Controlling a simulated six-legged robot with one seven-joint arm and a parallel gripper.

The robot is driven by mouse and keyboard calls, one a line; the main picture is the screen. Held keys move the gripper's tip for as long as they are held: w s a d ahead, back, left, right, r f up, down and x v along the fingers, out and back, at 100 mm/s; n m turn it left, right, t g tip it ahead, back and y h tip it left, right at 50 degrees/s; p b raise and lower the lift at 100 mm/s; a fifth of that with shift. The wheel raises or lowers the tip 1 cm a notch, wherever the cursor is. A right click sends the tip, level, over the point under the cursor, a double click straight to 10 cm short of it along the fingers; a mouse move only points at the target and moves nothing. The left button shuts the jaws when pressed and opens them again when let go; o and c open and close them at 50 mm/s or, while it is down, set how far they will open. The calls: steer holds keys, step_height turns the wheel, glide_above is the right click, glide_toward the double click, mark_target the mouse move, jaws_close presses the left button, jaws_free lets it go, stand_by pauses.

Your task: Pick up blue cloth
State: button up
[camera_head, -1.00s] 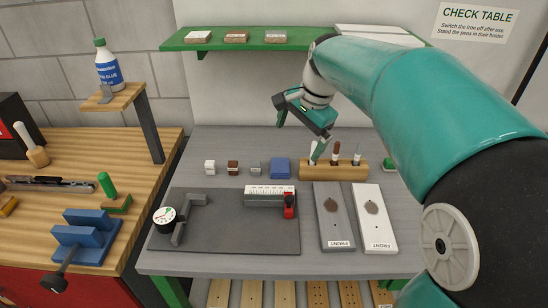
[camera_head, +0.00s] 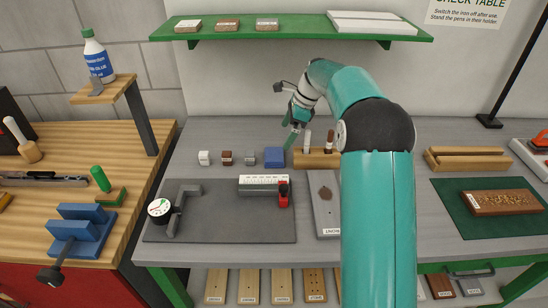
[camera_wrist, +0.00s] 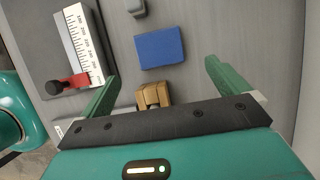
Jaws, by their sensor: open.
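The blue cloth (camera_head: 274,157) is a small folded blue block shape lying flat on the grey table, left of the wooden pen holder. In the wrist view the cloth (camera_wrist: 160,48) lies ahead of my gripper, between the lines of the two fingers and clear of both. My gripper (camera_wrist: 160,78) is open and empty, with its green fingers wide apart. In the head view my gripper (camera_head: 291,140) hangs above the table near the cloth's right side and the pen holder's left end.
The wooden pen holder (camera_head: 310,160) holds upright pens beside the cloth. Several small blocks, including a grey one (camera_head: 250,159), stand left of it. A grey plate with a ruler (camera_head: 262,182) and red clamp (camera_head: 283,198) lies in front. A green shelf (camera_head: 300,34) hangs above.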

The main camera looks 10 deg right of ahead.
mark_target(274, 154)
steer(key=x, duration=0.9)
steer(key=shift+s+a, duration=0.1)
steer(key=shift+s, duration=0.05)
steer(key=c, duration=0.9)
